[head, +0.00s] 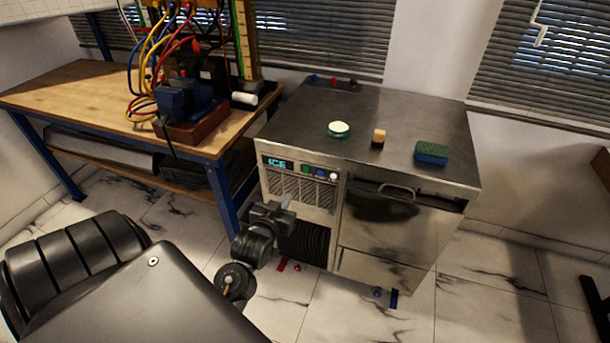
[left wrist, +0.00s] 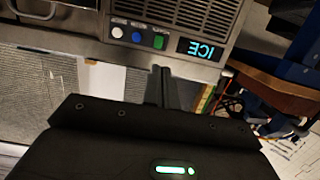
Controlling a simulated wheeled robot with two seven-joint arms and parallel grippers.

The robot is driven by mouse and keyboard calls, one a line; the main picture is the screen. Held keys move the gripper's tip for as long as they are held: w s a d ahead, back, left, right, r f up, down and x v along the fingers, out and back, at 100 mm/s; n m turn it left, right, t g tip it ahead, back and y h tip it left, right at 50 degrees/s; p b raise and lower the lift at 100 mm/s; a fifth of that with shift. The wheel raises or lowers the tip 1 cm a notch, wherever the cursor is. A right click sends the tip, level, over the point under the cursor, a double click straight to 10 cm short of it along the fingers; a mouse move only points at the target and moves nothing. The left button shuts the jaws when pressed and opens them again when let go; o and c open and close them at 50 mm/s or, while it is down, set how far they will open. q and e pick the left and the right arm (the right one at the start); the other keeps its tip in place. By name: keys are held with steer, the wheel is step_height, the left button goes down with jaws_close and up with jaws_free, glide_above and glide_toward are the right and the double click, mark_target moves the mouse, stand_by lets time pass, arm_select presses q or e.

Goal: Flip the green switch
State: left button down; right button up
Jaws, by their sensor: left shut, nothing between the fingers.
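The green switch (head: 306,170) is on the front panel of the steel ice machine (head: 395,235), just right of the lit ICE display. In the left wrist view, the green switch (left wrist: 159,42) is a small green block beside the blue one, and the picture is upside down. My left gripper (head: 288,197) is shut and empty, in front of the machine and a little below the switch in the head view. My right gripper is not in view.
A blue switch (left wrist: 137,37) and a white switch (left wrist: 117,32) sit beside the green one. A wooden workbench (head: 60,95) with hoses stands to the left.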

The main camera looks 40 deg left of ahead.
mark_target(306, 172)
arm_select(q)
steer(key=shift+f, duration=0.1)
steer(key=x, duration=1.4)
steer(key=shift+d+p, duration=0.2)
steer(key=shift+p, duration=0.1)
